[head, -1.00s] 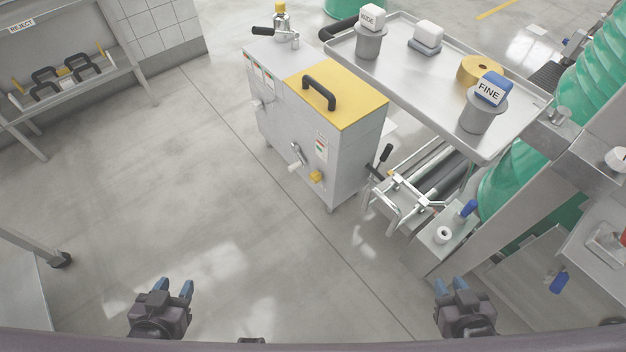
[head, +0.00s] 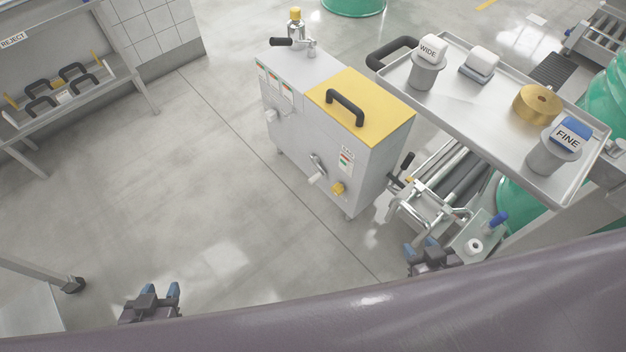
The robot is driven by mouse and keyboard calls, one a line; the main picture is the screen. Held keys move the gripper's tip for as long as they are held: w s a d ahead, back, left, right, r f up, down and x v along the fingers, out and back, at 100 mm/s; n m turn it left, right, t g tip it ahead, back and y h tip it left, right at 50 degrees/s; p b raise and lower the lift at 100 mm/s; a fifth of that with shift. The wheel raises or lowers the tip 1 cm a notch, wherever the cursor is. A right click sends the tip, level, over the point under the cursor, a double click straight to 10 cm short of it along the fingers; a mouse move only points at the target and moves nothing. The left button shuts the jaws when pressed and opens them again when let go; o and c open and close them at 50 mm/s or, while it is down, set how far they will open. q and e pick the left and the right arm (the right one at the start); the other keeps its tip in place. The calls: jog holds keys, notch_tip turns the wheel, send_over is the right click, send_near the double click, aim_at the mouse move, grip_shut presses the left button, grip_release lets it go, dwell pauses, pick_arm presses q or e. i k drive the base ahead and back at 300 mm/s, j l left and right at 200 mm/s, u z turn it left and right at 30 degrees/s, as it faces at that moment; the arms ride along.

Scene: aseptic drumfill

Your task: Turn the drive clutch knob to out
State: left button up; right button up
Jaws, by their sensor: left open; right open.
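A grey cabinet (head: 318,128) with a yellow lid panel stands in the middle of the head view. On its front are a yellow knob (head: 338,188) low at the right corner, a crank with a white grip (head: 316,172) beside it, and a pale knob (head: 271,116) further left. I cannot read which one is the drive clutch knob or its setting. My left gripper (head: 160,291) is open and empty over bare floor at lower left. My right gripper (head: 422,245) is open, below and right of the cabinet, apart from the knobs.
A steel tray (head: 470,110) with WIDE and FINE pieces and a brass ring is right of the cabinet. A roller conveyor (head: 455,180) lies below it. A REJECT bench (head: 85,95) stands at upper left. The floor (head: 190,190) left of the cabinet is clear.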

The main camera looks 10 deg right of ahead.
aim_at(338, 189)
jog(key=i+j+u, duration=0.25)
jog(key=i, duration=0.2)
jog(key=i+j+u, duration=0.3)
jog(key=i, duration=0.2)
jog(key=i+j+z, duration=0.15)
jog(key=i, duration=0.4)
jog(key=i+j+z, duration=0.15)
jog(key=i, duration=0.45)
jog(key=i+j+z, duration=0.1)
jog(key=z, duration=0.25)
jog(key=i+j+z, duration=0.15)
jog(key=z, duration=0.2)
jog(key=i+j+z, duration=0.2)
jog(key=z, duration=0.15)
jog(key=i+j+z, duration=0.1)
jog(key=z, duration=0.25)
jog(key=j+z, duration=0.2)
jog(key=z, duration=0.2)
jog(key=i+j+z, duration=0.15)
jog(key=z, duration=0.2)
jog(key=j+z, duration=0.3)
jog(key=z, duration=0.15)
jog(key=j+z, duration=0.7)
jog(key=z, duration=0.15)
